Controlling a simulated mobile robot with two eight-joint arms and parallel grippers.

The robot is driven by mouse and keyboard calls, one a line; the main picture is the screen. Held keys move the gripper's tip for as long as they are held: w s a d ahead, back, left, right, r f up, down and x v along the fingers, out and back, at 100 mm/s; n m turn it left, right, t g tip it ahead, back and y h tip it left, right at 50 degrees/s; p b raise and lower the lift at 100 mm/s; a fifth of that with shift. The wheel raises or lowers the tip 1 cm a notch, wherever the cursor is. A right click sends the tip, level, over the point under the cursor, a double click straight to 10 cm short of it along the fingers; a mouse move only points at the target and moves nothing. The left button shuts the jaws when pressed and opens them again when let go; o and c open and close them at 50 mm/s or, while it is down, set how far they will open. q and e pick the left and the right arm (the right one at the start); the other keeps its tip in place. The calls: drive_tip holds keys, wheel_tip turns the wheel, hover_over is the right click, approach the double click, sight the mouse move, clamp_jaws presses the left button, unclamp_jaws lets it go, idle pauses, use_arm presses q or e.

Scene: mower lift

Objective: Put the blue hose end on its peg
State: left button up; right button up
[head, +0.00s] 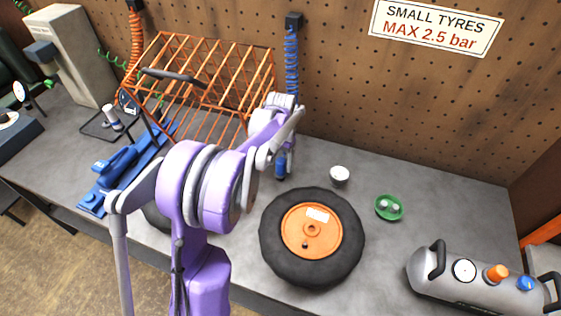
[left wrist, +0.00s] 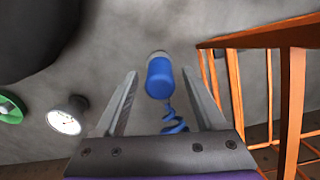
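The blue coiled hose (head: 291,60) hangs from a black holder (head: 294,20) on the pegboard. Its blue end (head: 281,170) hangs low over the bench, with my left gripper (head: 287,135) beside it, partly hidden by my arm. In the left wrist view the blue hose end (left wrist: 159,78), with a pale tip, shows between the two spread fingers of my left gripper (left wrist: 160,90). Gaps show on both sides of it. I cannot tell which part is its peg. My right gripper is in neither view.
An orange wire cage (head: 205,75) stands close left of the gripper. A black tyre (head: 345,265) with an orange hub lies in front. A small round gauge (head: 340,174) and a green dish (head: 388,207) lie to the right. A grey tank (head: 440,280) is at the lower right.

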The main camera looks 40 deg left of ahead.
sight(280, 161)
use_arm(q)
drive_tip(key=shift+r, duration=0.1)
wheel_tip(280, 161, up, 12)
drive_tip(key=shift+p, duration=0.4)
drive_tip(key=shift+s, duration=0.1)
idle(0.5)
